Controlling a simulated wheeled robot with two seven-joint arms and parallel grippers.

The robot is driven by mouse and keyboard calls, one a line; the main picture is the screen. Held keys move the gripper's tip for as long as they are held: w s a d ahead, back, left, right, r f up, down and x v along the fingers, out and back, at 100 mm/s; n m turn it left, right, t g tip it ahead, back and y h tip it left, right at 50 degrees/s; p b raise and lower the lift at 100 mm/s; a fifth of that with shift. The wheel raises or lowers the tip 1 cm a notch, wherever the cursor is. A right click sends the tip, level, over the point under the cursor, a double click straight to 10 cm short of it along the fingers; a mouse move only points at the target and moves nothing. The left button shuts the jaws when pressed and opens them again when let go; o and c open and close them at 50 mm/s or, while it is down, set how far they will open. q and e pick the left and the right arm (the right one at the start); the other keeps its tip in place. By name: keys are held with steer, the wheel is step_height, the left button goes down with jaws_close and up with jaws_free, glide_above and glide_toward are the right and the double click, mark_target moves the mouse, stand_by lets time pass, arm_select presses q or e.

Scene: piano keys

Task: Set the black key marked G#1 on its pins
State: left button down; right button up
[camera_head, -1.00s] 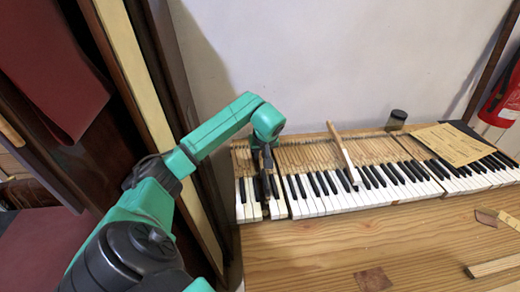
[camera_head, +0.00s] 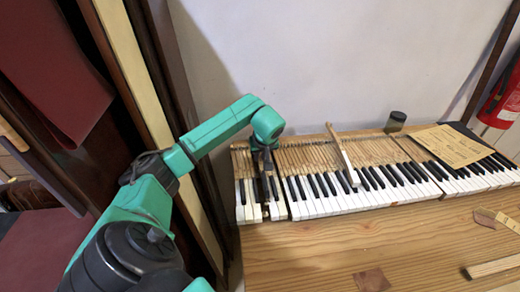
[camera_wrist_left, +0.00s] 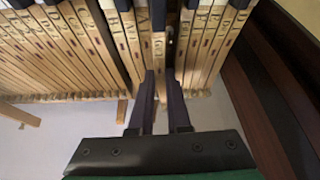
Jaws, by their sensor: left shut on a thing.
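In the wrist view, a wooden key stick with a black top (camera_wrist_left: 158,18), its marking looking like G#1 though small, runs up from between my fingers. My left gripper (camera_wrist_left: 161,80) is shut on this black key, over the keyboard's left end. In the head view my left gripper (camera_head: 265,178) points down among the leftmost keys and hides most of the key. I cannot tell whether the key touches its pins, which are hidden. My right gripper is not in view.
Neighbouring lettered key sticks (camera_wrist_left: 205,45) lie close on both sides. A loose white key (camera_head: 343,155) lies slanted across the keyboard. A dark jar (camera_head: 396,121) and a paper sheet (camera_head: 452,145) are at the back right. The wooden table front (camera_head: 310,250) is mostly clear.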

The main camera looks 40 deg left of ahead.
arm_select(q)
steer(key=shift+f+b, duration=0.3)
steer(key=shift+f, duration=0.15)
steer(key=c, duration=1.2)
jaws_free()
steer(key=shift+r+p, duration=1.1)
steer(key=shift+r, duration=0.05)
steer(key=o, duration=0.5)
steer(key=shift+o, duration=0.2)
